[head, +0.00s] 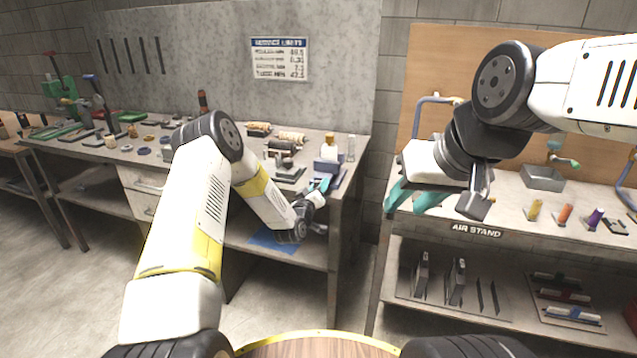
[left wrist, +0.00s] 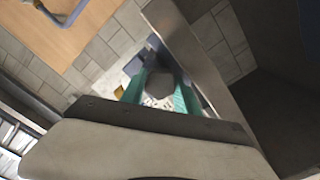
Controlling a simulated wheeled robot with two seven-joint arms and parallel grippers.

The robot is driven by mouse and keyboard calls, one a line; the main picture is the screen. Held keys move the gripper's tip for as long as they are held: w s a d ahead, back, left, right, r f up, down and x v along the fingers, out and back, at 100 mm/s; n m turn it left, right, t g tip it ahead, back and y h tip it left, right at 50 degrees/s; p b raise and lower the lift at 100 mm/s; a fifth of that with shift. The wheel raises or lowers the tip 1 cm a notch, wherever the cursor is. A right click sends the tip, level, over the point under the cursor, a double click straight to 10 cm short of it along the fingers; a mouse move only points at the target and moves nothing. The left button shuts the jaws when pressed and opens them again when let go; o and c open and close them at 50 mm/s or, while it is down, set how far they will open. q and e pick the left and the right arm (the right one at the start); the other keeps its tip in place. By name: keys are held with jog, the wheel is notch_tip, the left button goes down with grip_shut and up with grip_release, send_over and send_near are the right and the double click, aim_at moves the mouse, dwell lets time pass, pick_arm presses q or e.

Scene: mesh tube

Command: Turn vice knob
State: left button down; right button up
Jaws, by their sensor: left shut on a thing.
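The vice (head: 326,164) is a small blue-grey block at the right end of the workbench. My left gripper (head: 322,186) is at the bench's front edge, just below the vice; its teal fingertips show only in part. In the left wrist view my left gripper (left wrist: 160,92) has its two teal fingers either side of a dark grey, rounded knob (left wrist: 160,82), and it is shut on the knob. The knob is hidden in the head view. My right gripper (head: 412,198) hangs at the right, away from the vice, with its teal fingers apart and empty.
The workbench (head: 75,158) holds several tools and parts left of the vice. Its lower shelf bears a blue mat (head: 270,242). The air stand (head: 500,210) on the right holds a metal bin (head: 541,178) and several coloured pieces. A gap separates bench and stand.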

pick_arm(q)
jog(key=m, duration=0.5)
jog(key=shift+s+d+f+m, duration=0.1)
jog(key=shift+m, duration=0.2)
dwell(0.5)
jog(key=c, duration=0.9)
grip_release()
jog(key=v, duration=0.7)
jog(key=shift+s, duration=0.3)
